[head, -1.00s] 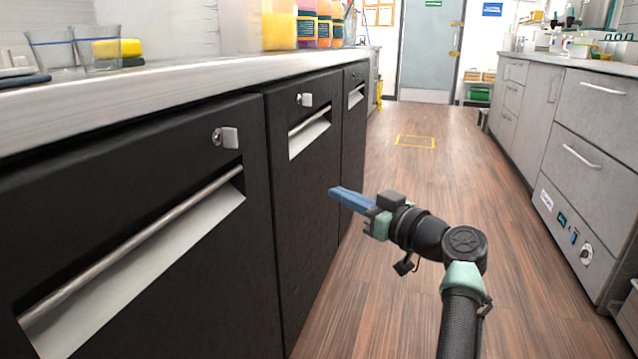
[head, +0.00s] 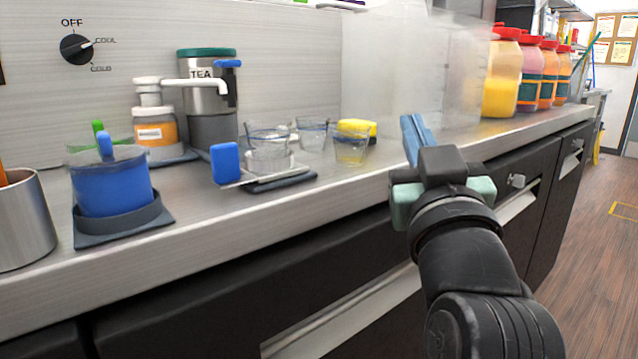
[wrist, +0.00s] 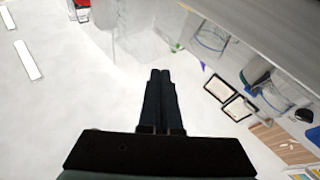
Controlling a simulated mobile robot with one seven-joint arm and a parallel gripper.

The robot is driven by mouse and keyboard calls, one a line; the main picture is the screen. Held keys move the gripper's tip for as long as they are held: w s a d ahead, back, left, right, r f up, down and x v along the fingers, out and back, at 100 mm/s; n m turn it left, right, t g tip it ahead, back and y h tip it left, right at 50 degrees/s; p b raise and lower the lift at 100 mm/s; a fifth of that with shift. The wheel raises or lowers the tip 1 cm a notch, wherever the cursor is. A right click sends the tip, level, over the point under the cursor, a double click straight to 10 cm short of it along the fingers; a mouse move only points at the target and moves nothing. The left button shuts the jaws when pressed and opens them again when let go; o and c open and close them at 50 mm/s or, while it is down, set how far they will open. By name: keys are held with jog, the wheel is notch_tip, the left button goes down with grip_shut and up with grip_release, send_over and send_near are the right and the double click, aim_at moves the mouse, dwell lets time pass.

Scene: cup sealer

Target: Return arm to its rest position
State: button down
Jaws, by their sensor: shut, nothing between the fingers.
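My gripper (head: 417,140) is at the right of centre in the head view, in front of the counter's front edge, with its blue fingers pointing up and away. The fingers are together and hold nothing. In the wrist view the gripper (wrist: 160,75) shows as two dark fingers side by side, with nothing between them. My arm comes up from the lower right of the head view. The gripper hides part of the counter edge and the black cabinet front behind it.
The steel counter (head: 330,195) holds a blue container (head: 115,185), a tea dispenser (head: 212,125), clear cups (head: 268,150), a yellow sponge (head: 357,128) and several juice jars (head: 503,75). Black cabinets (head: 230,310) stand below. Open wooden floor (head: 600,260) lies at the right.

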jog(key=s+a+r+m+t+p, duration=0.1)
jog(key=s+a+r+t+p, duration=0.15)
jog(key=s+a+r, duration=0.4)
jog(key=s+a+r+t+p, duration=0.1)
jog(key=s+a+r+t, duration=0.25)
jog(key=s+r, duration=0.5)
notch_tip(320, 180, up, 37)
jog(key=s+p, duration=0.1)
jog(key=p, duration=3.7)
jog(key=shift+a+g+y, duration=0.4)
